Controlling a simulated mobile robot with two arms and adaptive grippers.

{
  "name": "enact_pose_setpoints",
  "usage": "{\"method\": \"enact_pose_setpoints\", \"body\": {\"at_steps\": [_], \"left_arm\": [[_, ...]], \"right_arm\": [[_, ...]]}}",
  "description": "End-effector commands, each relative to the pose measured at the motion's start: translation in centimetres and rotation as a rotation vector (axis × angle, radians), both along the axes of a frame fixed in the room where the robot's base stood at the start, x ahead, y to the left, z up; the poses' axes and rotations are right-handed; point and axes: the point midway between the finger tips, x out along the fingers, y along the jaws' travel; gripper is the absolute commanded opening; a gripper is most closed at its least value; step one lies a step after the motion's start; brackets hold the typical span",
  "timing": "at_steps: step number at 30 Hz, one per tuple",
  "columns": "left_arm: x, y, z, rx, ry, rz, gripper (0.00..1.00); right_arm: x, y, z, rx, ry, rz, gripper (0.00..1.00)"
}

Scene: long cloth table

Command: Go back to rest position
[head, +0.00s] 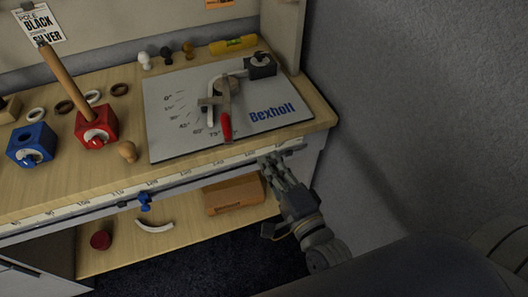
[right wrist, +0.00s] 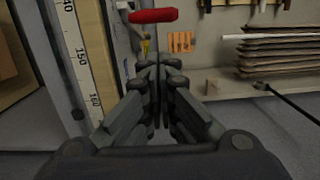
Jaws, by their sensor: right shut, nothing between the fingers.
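My right gripper (head: 272,161) is in front of the bench's front edge near its right corner, beside the ruler strip (head: 185,166). In the right wrist view my right gripper (right wrist: 157,72) has its fingers together with nothing between them. I cannot tell whether it touches the edge. My left gripper is not in view. The workbench (head: 45,195) carries a white Bexholt board (head: 170,100) with a red-handled clamp (head: 226,125) on it. The red handle also shows in the right wrist view (right wrist: 153,15).
A red block (head: 96,130) with a wooden rod (head: 62,78) and a blue block (head: 31,146) stand at the left. A yellow level (head: 233,44) lies at the back. A brown box (head: 233,194) sits on the lower shelf. Open floor lies to the right.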

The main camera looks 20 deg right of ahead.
Motion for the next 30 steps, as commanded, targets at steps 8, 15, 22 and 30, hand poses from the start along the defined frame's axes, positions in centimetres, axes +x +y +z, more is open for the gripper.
{"method": "enact_pose_setpoints", "body": {"at_steps": [8, 15, 22, 30], "left_arm": [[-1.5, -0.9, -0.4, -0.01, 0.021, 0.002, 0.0], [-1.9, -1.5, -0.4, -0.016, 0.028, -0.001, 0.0], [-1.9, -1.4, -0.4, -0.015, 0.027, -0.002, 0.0], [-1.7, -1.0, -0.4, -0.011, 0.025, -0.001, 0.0]], "right_arm": [[-1.2, -0.1, 0.0, 0.001, -0.001, 0.0, 0.0], [-1.2, -0.1, 0.1, 0.0, -0.001, 0.0, 0.0], [-1.2, -0.1, 0.0, 0.0, -0.001, 0.0, 0.0], [-1.0, 1.0, -8.2, -0.171, 0.126, 0.043, 0.0]]}}
